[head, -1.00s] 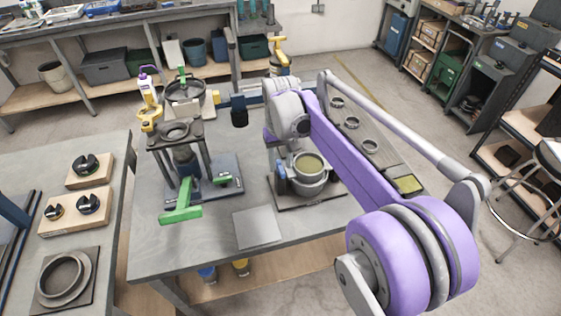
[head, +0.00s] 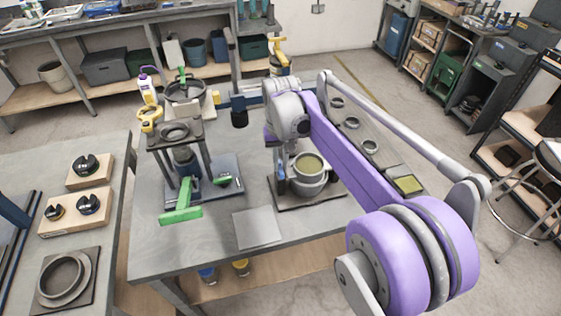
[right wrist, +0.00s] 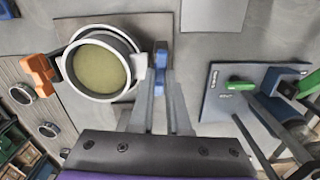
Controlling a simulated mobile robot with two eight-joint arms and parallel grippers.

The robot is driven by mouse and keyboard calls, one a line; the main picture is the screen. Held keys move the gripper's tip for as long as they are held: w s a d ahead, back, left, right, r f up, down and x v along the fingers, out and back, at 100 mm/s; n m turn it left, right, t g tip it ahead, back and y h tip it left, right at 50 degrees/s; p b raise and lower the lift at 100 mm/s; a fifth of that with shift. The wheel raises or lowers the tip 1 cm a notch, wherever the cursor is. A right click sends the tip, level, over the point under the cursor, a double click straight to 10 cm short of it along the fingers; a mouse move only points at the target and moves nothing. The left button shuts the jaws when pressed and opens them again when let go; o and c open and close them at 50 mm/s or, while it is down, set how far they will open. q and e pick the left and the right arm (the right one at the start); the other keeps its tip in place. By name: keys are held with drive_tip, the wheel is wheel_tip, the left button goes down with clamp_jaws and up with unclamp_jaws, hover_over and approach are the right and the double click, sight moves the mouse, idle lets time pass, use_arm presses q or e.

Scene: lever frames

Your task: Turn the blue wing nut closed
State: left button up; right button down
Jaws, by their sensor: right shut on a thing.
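The blue wing nut (right wrist: 161,56) shows in the right wrist view at the right side of a round clamp ring (right wrist: 69,68), next to its pale lug. The ring sits around a vessel with an olive-coloured inside (right wrist: 100,66). My right gripper (right wrist: 161,88) is shut on the wing nut, one finger at each side of it. In the head view the vessel (head: 309,165) stands on a dark plate, and the blue nut (head: 281,172) shows partly at its left. My right arm hides part of that area. My left gripper is not in view.
An orange part (right wrist: 38,76) sits on the ring's far side. Left of the vessel stands a press-like fixture (head: 176,137) with a green handle (head: 181,212). A flat grey plate (head: 257,228) lies in front. The table's front left is clear.

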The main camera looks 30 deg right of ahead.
drive_tip(key=m, duration=0.8)
drive_tip(key=shift+m, duration=0.4)
drive_tip(key=m, duration=0.4)
drive_tip(key=shift+m, duration=1.8)
drive_tip(key=c, duration=0.9)
unclamp_jaws()
